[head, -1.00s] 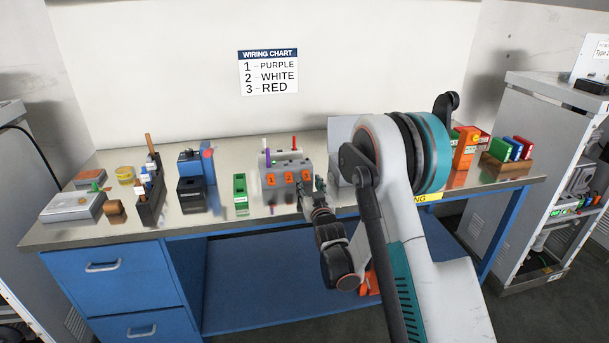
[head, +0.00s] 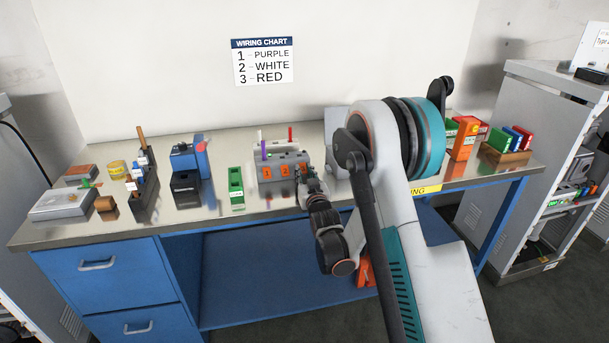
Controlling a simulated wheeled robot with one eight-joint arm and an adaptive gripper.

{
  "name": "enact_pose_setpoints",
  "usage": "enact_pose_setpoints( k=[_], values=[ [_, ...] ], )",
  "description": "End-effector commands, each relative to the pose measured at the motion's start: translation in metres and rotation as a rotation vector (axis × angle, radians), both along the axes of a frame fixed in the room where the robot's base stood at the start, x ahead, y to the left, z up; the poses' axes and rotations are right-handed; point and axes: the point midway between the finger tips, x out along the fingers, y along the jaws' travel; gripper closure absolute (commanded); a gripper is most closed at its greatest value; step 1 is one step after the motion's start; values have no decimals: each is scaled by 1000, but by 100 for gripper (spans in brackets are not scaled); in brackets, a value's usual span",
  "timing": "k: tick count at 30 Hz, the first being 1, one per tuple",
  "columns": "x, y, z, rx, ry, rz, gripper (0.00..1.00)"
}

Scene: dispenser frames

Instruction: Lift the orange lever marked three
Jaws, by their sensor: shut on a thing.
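A grey terminal block (head: 277,160) stands on the bench, with orange levers on its front. The left lever (head: 267,172) and the middle lever (head: 284,171) show clearly. The right lever (head: 301,168), the one in third place, is partly covered by my gripper (head: 304,181). My gripper is at the block's right front and is shut on this lever. The fingertips are small here, and the lever's exact tilt cannot be told. A purple wire (head: 263,150) and a red wire (head: 290,136) stand up at the block.
A green dispenser (head: 237,188) stands left of the block, and a black and blue device (head: 186,187) is farther left. A grey box (head: 336,146) is close behind my arm. A wiring chart (head: 263,62) hangs on the wall. The bench's front edge runs below my gripper.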

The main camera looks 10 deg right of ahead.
Motion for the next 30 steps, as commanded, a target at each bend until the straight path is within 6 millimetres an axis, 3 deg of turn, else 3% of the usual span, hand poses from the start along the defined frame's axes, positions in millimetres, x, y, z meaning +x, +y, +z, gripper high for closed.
enact_pose_setpoints(
  k=[11,30],
  values=[
    [-2,0,11,0,126,0,100],
    [1,0,40,0,712,0,100]
  ],
)
